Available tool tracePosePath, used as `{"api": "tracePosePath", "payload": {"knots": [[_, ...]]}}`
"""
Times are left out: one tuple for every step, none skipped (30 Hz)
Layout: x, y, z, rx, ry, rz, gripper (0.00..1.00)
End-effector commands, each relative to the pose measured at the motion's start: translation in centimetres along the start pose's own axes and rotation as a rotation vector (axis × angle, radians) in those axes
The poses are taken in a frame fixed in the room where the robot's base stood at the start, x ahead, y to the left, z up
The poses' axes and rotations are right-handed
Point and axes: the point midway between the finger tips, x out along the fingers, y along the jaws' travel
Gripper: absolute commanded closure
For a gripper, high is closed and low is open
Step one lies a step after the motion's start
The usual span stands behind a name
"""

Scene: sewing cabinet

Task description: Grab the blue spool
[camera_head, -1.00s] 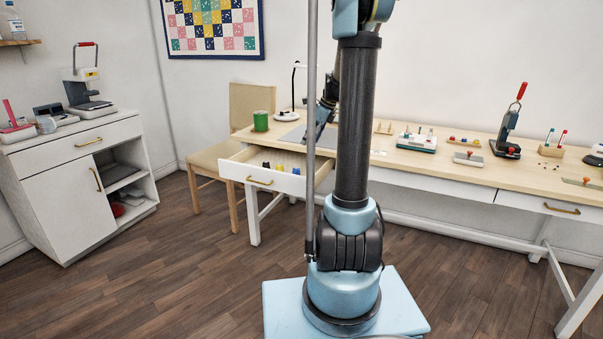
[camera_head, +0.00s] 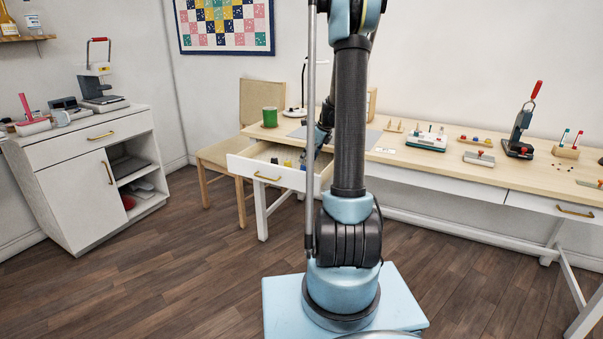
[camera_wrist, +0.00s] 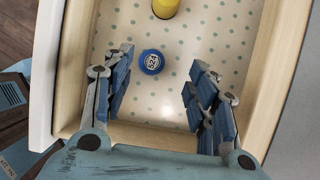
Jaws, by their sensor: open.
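The blue spool (camera_wrist: 152,62) stands on the dotted floor of the open drawer (camera_wrist: 282,62), seen from above in the wrist view. My gripper (camera_wrist: 158,75) is open over the drawer, with one finger on each side of the spool and visible gaps between. A yellow spool (camera_wrist: 165,7) lies just beyond the blue one, cut off by the picture's top edge. In the head view the open drawer (camera_head: 268,182) juts from the table's left end, and my arm hides part of it.
The drawer's walls stand close around my fingers. The long table (camera_head: 470,180) carries several tools. A green cylinder (camera_head: 270,117) stands near the table's left end. A wooden chair (camera_head: 262,100) is behind the drawer, and a white cabinet (camera_head: 75,195) stands at the left.

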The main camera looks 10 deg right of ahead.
Motion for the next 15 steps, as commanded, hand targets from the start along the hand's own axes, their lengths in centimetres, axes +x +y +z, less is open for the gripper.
{"api": "tracePosePath", "payload": {"knots": [[0.2,0.0,0.0,0.0,0.0,0.0,0.47],[0.3,0.0,0.0,0.0,0.0,0.0,0.47],[0.5,0.1,0.0,-0.001,0.0,0.0,0.47],[0.6,0.1,0.0,-0.001,0.0,0.0,0.47],[0.8,0.2,0.0,-0.001,0.0,0.0,0.47],[1.3,0.2,0.0,-0.001,0.0,0.0,0.47],[1.7,0.3,-0.1,-0.001,0.0,0.0,0.47],[2.1,0.5,-0.1,-0.002,0.0,0.0,0.47],[2.7,0.6,-0.1,-0.002,0.0,0.0,0.47],[3.1,0.8,-0.1,-0.002,0.0,0.0,0.47],[3.6,0.9,-0.1,-0.002,0.0,0.0,0.47],[4.0,0.8,-0.1,-0.001,0.0,0.0,0.47],[4.3,0.8,-0.1,-0.001,0.0,0.0,0.47],[4.6,0.8,-0.1,-0.001,0.0,0.0,0.47],[4.9,0.8,-0.1,-0.001,0.0,0.0,0.47]]}}
